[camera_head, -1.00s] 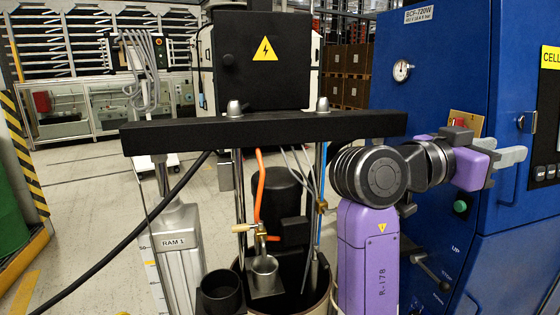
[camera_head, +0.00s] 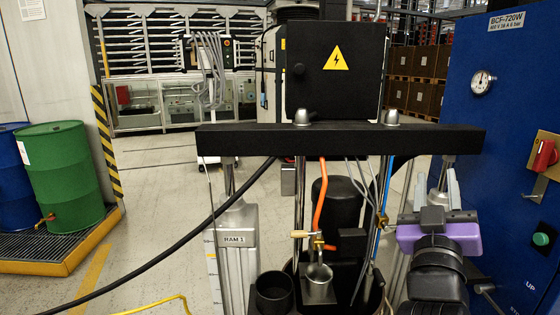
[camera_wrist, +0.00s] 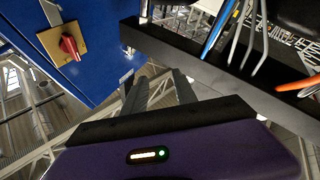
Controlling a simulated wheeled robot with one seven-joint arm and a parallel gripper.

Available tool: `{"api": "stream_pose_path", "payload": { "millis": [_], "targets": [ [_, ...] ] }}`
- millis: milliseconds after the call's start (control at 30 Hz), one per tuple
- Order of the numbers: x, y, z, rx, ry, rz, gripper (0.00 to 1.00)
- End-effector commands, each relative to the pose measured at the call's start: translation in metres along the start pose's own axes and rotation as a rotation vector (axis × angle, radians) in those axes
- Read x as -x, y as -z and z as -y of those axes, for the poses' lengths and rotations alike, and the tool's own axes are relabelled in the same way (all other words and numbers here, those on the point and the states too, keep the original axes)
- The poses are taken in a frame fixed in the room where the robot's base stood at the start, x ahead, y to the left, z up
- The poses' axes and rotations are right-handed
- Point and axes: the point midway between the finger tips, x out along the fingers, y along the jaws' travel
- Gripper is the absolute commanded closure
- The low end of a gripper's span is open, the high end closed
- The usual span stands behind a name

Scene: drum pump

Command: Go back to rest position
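My gripper (camera_head: 437,188) is at the right of the head view, beside the right end of the pump's black crossbar (camera_head: 340,139). Its purple body is low and its two grey fingers point upward, apart, with nothing between them. In the wrist view my gripper (camera_wrist: 158,88) also shows two separated fingers, with a view of the roof structure between and beyond them. The drum pump, with a silver ram post (camera_head: 237,245) marked RAM 1 and a black box (camera_head: 335,72) with a yellow warning sign, stands in front of me.
The blue cabinet (camera_head: 505,110) with a gauge and red switch (camera_head: 543,152) is close on the right. Hoses and a blue line (camera_head: 386,185) run near my gripper. Green (camera_head: 65,175) and blue drums stand at left. Floor between them and the pump is mostly clear.

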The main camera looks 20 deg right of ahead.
Motion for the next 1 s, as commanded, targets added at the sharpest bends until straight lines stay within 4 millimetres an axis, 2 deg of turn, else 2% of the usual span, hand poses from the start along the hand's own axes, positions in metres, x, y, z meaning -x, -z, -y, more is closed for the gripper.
{"api": "stream_pose_path", "payload": {
  "millis": [33, 100, 200, 300, 433, 667, 1000],
  "targets": [
    [0.017, -0.007, 0.016, -0.006, 0.072, -0.014, 0.66],
    [0.041, -0.013, 0.034, -0.026, 0.161, -0.037, 0.66],
    [0.078, -0.022, 0.054, -0.065, 0.274, -0.062, 0.66],
    [0.118, -0.030, 0.067, -0.112, 0.375, -0.073, 0.66],
    [0.169, -0.038, 0.073, -0.184, 0.485, -0.068, 0.66],
    [0.254, -0.048, 0.059, -0.319, 0.623, -0.011, 0.66],
    [0.359, -0.057, 0.005, -0.471, 0.731, 0.196, 0.66]
  ]
}}
